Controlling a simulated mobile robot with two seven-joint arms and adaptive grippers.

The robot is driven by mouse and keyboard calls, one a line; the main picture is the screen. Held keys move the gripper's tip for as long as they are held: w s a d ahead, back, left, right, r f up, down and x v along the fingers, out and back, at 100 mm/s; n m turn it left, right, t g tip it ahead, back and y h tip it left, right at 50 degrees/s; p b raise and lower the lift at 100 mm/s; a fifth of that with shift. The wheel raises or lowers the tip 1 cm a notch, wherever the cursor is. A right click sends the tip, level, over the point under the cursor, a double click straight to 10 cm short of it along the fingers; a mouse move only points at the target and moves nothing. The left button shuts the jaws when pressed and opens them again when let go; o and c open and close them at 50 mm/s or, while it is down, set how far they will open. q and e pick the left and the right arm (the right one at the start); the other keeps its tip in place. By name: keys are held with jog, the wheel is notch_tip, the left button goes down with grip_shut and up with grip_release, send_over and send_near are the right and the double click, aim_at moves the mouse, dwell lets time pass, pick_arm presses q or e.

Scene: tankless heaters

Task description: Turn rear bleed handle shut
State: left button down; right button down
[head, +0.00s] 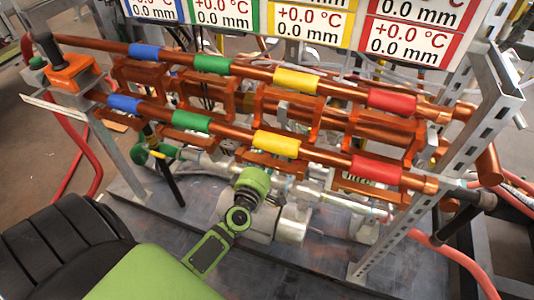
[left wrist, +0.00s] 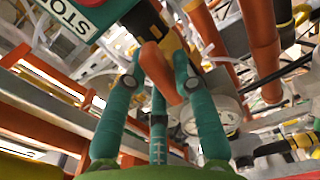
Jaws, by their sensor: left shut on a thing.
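In the left wrist view, my left gripper (left wrist: 157,72) has teal fingers closed around an orange-brown handle (left wrist: 160,68). The handle runs up between the fingertips, close to a black and yellow part. I take it to be the rear bleed handle, but its full shape and its valve are partly hidden by the fingers. In the head view, my green left arm reaches in from the lower left to the front of the copper pipe rack. The gripper and the handle cannot be made out there. My right gripper is in neither view.
Two long copper pipes (head: 230,131) with blue, green, yellow and red bands cross the rack. Display panels (head: 306,22) stand behind, and a slotted metal post (head: 430,190) stands right. An orange box (head: 73,72) sits at the left end.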

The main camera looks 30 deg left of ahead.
pick_arm(q)
jog(key=m+p, duration=0.2)
jog(key=m, duration=0.2)
jog(key=shift+w+d+r+p, duration=0.1)
jog(key=shift+r+p, duration=0.15)
jog(key=shift+p, duration=0.15)
jog(key=m+p, duration=0.2)
jog(key=m, duration=0.2)
jog(key=shift+d, duration=0.1)
jog(key=m+p, duration=0.1)
jog(key=m, duration=0.2)
jog(key=shift+f+m+p, duration=0.15)
jog(key=shift+m+p, duration=0.15)
jog(key=shift+f+m+p, duration=0.2)
jog(key=shift+m+p, duration=0.4)
jog(key=shift+m, duration=1.3)
jog(key=shift+d, duration=0.1)
jog(key=c, duration=1.1)
grip_release()
jog(key=shift+o, duration=0.2)
jog(key=shift+f, duration=0.1)
